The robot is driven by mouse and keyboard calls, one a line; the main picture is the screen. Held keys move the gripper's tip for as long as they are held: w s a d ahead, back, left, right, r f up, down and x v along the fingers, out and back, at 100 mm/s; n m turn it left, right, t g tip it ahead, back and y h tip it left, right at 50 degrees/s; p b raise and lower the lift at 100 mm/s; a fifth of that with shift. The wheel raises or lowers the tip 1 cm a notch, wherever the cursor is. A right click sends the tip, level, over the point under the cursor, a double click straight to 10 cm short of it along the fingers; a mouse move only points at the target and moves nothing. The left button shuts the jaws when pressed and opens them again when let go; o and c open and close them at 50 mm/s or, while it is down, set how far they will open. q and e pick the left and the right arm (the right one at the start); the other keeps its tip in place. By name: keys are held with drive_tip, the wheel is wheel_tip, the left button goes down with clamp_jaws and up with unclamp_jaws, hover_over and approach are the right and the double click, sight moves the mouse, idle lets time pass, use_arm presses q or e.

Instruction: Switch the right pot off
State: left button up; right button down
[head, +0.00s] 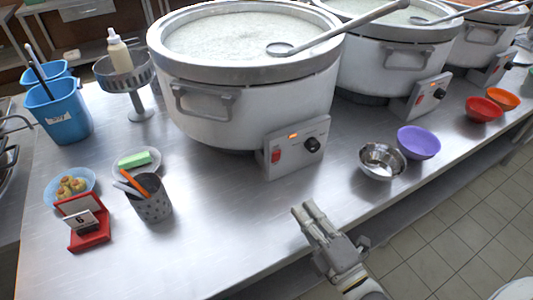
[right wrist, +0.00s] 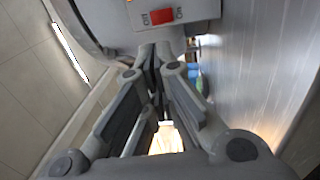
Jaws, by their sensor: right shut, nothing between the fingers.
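The right pot (head: 480,42) is at the far right, partly cut off by the frame. Its control box (head: 495,68) has a red switch (head: 487,71) and a black knob (head: 509,66); its switch position is too small to tell. My right gripper (head: 311,212) is shut and empty, at the counter's front edge below the nearest pot's box, well apart from the right pot. In the right wrist view, a box with a red switch (right wrist: 161,16) shows beyond the shut fingers (right wrist: 155,50). My left gripper is out of view.
The nearest pot (head: 245,100) and middle pot (head: 395,60) stand left of the right pot. A metal bowl (head: 382,162), purple bowl (head: 418,142), red bowl (head: 484,109) and orange bowl (head: 503,98) line the front edge. A utensil cup (head: 152,205) stands left.

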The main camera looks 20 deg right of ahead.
sight(269, 155)
drive_tip(key=shift+s+r, duration=0.15)
drive_tip(key=shift+s, duration=0.05)
drive_tip(key=shift+w, duration=0.1)
drive_tip(key=p+x, duration=0.2)
drive_tip(key=x, duration=1.2)
drive_tip(key=shift+r+p, duration=0.2)
drive_tip(key=shift+p, duration=0.4)
drive_tip(key=shift+w+r+g+p, duration=0.2)
drive_tip(key=shift+r+g+p, duration=0.15)
drive_tip(key=shift+p, duration=0.8)
drive_tip(key=shift+f+b, duration=0.45)
